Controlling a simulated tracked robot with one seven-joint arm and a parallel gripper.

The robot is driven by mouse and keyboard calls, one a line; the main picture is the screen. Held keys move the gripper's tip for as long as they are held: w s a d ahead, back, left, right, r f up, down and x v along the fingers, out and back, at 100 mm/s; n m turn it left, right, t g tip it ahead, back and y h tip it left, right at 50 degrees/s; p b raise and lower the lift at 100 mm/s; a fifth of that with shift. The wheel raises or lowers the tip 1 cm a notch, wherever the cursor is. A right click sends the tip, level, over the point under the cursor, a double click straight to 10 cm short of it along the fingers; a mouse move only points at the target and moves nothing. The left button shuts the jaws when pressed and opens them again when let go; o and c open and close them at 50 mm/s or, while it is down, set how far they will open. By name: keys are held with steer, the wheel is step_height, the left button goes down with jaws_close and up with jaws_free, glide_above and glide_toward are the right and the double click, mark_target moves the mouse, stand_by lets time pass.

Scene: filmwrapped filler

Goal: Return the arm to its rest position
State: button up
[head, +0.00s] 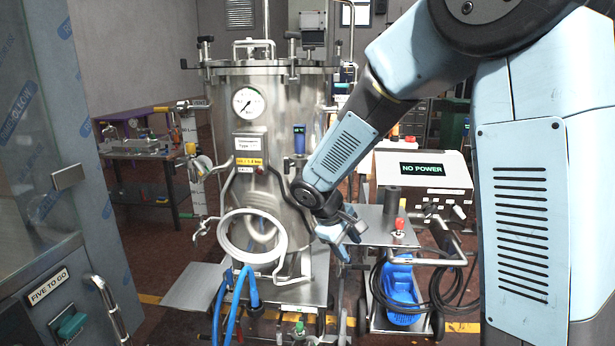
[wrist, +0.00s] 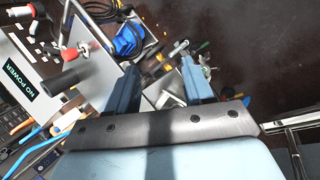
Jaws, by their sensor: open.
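My gripper (head: 344,243) is at the end of my light-blue arm, in front of the steel tank (head: 275,110) and left of the "NO POWER" box (head: 422,170). In the wrist view my gripper (wrist: 158,85) shows two blue fingers spread apart with nothing held between them. The arm reaches in from the upper right and bends down towards the middle of the head view. Part of the tank's lower right side is hidden behind the arm and gripper.
A white ring (head: 224,243) and blue hoses (head: 229,300) hang at the tank's front. A trolley (head: 388,226) stands right of my gripper, with a blue item (head: 402,290) and black cables low on it. A film-wrapped cabinet (head: 50,130) fills the left.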

steer(key=s+d+r+m+y, duration=0.3)
steer(key=s+d+r+m, duration=0.2)
steer(key=s+d+r, duration=0.5)
steer(key=s+d+r+m+t+y, duration=0.1)
steer(key=s+d+r+m, duration=0.1)
steer(key=s, duration=0.4)
steer(key=s+d+r+m+t, duration=0.1)
steer(key=s+r+m, duration=0.1)
steer(key=s+r, duration=0.2)
steer(key=shift+s+d+r+m+t+y, duration=0.15)
steer(key=shift+s+d+m+t+y, duration=0.25)
steer(key=shift+s, duration=0.9)
steer(key=shift+c, duration=0.3)
